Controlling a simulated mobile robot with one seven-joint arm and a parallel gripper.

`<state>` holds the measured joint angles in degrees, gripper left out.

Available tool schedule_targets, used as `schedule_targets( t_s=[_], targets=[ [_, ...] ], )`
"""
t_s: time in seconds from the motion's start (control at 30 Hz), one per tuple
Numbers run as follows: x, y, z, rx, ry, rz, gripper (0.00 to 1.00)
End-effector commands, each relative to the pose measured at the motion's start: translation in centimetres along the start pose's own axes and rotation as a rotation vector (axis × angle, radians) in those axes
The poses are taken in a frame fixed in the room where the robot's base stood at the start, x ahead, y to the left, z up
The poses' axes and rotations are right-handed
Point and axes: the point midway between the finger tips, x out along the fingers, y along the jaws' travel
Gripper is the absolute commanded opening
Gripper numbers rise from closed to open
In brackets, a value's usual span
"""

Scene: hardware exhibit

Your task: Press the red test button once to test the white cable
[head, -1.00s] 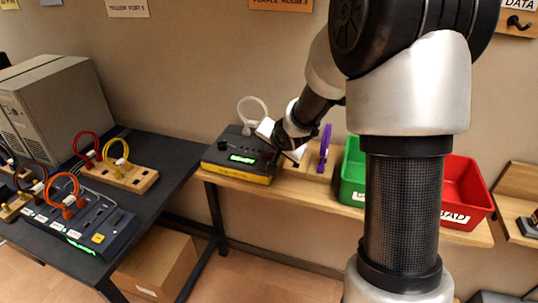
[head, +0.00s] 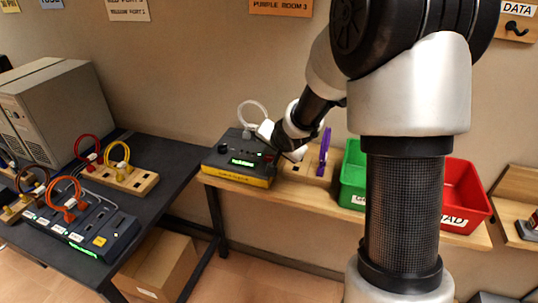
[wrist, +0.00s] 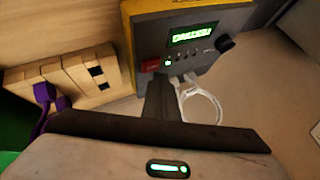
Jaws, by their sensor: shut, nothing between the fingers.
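The dark tester box (head: 215,160) with a yellow base stands on the left end of the wooden shelf. Its screen (head: 242,162) glows green with text too blurred to read. In the wrist view, the red test button (wrist: 151,65) sits on the box's panel beside a small lit lamp. The white cable (head: 250,108) loops up from the back of the box and also shows in the wrist view (wrist: 214,100). My gripper (wrist: 160,79) is shut and empty, its tips just beside the red button. I cannot tell whether they touch the panel.
A wooden block (head: 308,168) holding a purple cable (head: 325,150) stands right of the tester. A green bin (head: 352,180) and red bin (head: 466,195) stand farther right. A dark table (head: 150,200) at left holds several coloured cables.

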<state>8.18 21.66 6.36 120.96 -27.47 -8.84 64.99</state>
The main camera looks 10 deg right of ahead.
Motion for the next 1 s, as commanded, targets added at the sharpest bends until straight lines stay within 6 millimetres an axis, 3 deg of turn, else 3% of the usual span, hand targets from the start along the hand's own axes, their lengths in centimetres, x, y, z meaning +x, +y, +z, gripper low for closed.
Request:
schedule_targets(
  t_s=[0.43,1.0],
  targets=[
    [-0.5,-0.3,-0.4,-0.001,0.001,-0.001,0.0],
    [-3.8,-2.8,-2.8,0.0,0.001,0.0,0.0]
  ],
)
